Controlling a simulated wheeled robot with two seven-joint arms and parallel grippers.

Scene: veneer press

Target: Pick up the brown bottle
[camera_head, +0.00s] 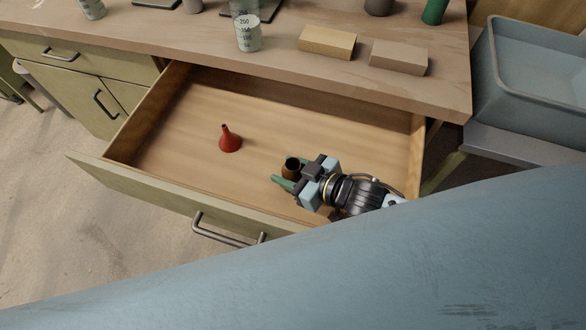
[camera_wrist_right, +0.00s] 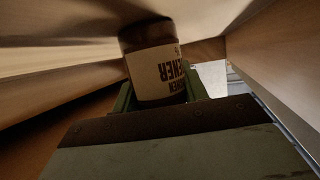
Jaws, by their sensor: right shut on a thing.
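The brown bottle (camera_head: 292,166) is in the open drawer (camera_head: 175,150), near its front right part. In the head view its dark open-looking top shows between the fingers. In the right wrist view the bottle (camera_wrist_right: 155,65) has a cream label with dark letters ending in "ENER" and sits between the green fingers. My right gripper (camera_head: 286,178) is shut on the bottle, reaching in from the right. Whether the bottle touches the drawer floor cannot be told. My left gripper is not in view.
A red funnel (camera_head: 230,139) stands in the drawer to the left of the bottle. On the bench top (camera_head: 200,40) are a measuring cup (camera_head: 247,32), two wooden blocks (camera_head: 327,42) and a green object (camera_head: 434,12). A blue-grey bin (camera_head: 530,85) stands at the right.

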